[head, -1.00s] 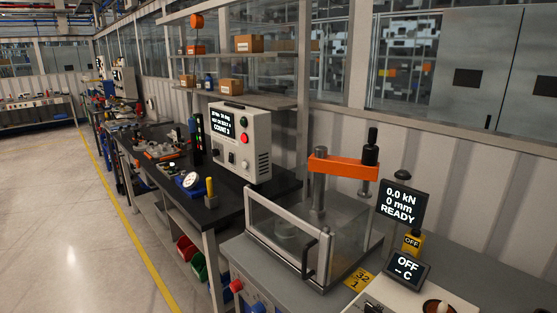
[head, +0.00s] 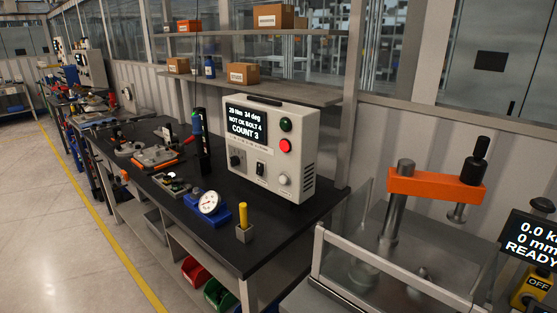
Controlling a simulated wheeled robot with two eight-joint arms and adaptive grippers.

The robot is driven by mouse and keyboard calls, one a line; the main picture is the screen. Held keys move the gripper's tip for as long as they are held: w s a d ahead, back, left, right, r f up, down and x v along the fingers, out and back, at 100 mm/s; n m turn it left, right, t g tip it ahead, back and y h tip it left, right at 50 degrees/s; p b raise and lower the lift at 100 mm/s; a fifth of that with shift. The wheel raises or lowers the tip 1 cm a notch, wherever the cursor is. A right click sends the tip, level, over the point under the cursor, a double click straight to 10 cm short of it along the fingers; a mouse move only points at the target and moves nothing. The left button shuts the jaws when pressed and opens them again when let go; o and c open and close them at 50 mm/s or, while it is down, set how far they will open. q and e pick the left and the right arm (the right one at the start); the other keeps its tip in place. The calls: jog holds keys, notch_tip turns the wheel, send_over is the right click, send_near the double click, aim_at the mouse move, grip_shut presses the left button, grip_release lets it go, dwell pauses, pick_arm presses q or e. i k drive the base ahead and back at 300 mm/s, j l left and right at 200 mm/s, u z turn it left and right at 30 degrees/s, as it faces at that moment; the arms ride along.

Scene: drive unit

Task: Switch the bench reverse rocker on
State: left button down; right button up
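A light grey control box (head: 300,160) stands on the black bench, right of the middle of the head view. Its screen (head: 246,120) reads "NOT OK BOLT 4" and "COUNT 3", with a line of Nm and degrees above. A small black rocker switch (head: 261,169) sits low on the front panel, between a dark knob (head: 236,160) and a round light button (head: 283,180). Its label and its on or off position are too small to tell. Neither of my grippers is in view.
The black bench (head: 205,240) carries a dial gauge on a blue base (head: 208,204) and a yellow-handled tool in a block (head: 243,222). A press with an orange arm (head: 435,186) and a clear guard stands at the right. Open floor lies at the left.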

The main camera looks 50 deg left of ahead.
aim_at(260, 169)
jog(key=j, duration=0.7)
jog(key=k+j+z, duration=0.1)
jog(key=j, duration=0.65)
jog(key=k+j, duration=0.1)
jog(key=j, duration=0.6)
jog(key=k+j, duration=0.1)
jog(key=j, duration=0.6)
jog(key=z, duration=0.05)
